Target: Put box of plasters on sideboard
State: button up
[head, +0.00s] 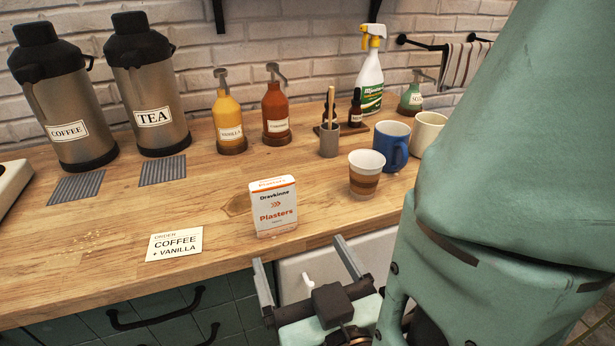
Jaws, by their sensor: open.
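The box of plasters (275,209) is a small white carton with orange lettering and an orange edge on top. It stands upright on the wooden counter (120,222), a little back from the front edge. My gripper (306,262) is in front of the counter edge, below and in front of the box in the picture. Its two flat grey fingers are spread apart with nothing between them. It does not touch the box. My green arm (500,170) fills the right side and hides part of the counter there.
A paper cup (366,173) stands right of the box, with a blue mug (391,146) behind it. An order card (174,243) lies to the left. Syrup bottles (229,121), a spray bottle (370,75) and flasks (147,95) stand behind. The counter between card and flasks is mostly clear.

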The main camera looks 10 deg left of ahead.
aim_at(270, 192)
jog(key=shift+w+f+b, duration=0.15)
jog(key=shift+f+b, duration=0.1)
jog(key=shift+b, duration=0.85)
jog(key=x, duration=0.3)
jog(key=p+x, duration=0.1)
jog(key=x, duration=0.2)
jog(key=p+x, duration=0.1)
jog(key=x, duration=0.1)
jog(key=shift+w+a+r, duration=0.3)
jog(key=shift+r, duration=0.05)
jog(key=shift+a+p+x, duration=0.25)
jog(key=shift+p+x, duration=0.55)
jog(key=shift+x, duration=2.35)
jog(key=shift+s+f, duration=0.1)
jog(key=shift+s, duration=0.05)
jog(key=c, duration=1.1)
